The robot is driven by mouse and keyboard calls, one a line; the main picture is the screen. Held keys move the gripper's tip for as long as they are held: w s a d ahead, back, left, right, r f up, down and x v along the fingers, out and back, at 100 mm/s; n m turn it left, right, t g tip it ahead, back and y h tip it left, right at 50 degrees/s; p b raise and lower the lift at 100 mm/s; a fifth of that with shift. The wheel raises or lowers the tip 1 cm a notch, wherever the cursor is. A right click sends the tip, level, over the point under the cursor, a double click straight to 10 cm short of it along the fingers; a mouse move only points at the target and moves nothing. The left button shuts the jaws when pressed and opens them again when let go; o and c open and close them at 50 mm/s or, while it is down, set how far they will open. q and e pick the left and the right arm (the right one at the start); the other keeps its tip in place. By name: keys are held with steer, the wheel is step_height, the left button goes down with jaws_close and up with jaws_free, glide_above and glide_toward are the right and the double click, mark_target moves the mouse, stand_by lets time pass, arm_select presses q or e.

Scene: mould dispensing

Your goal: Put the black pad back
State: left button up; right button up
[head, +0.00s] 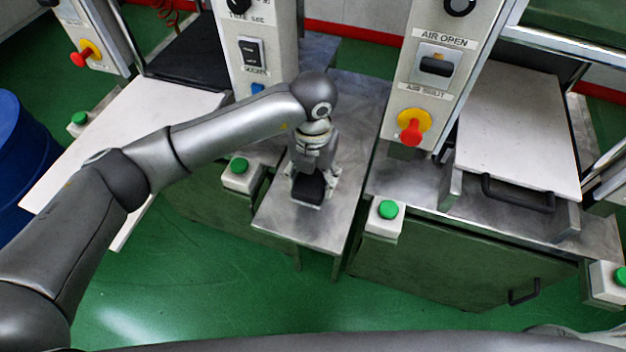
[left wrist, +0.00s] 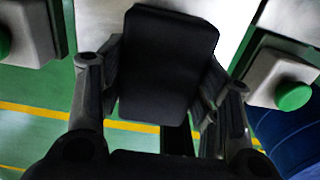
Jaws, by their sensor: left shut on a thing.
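My left gripper (head: 310,182) is over the narrow metal table between the two machines. It is shut on the black pad (head: 307,188), a small dark block with rounded corners. In the left wrist view the pad (left wrist: 168,65) sits between the two fingers of the left gripper (left wrist: 165,95), with its broad dark face toward the camera. I cannot tell whether the pad touches the metal table (head: 345,130) or hangs just above it. My right gripper is not in view.
Control posts with a red-and-yellow knob (head: 412,128) and switches rise behind and to the right. Green buttons (head: 388,209) on white boxes flank the table. A white plate with a black handle (head: 518,195) is at right. A blue drum (head: 20,150) stands at left.

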mark_target(313, 186)
arm_select(q)
steer(key=shift+w+f, duration=0.55)
steer(key=shift+f, duration=0.05)
step_height(313, 186, down, 3)
steer(key=shift+p, duration=0.75)
steer(key=shift+f, duration=0.1)
steer(key=shift+f+b, duration=0.2)
steer(key=shift+b, duration=0.1)
steer(key=o, duration=0.9)
steer(key=shift+r, duration=0.1)
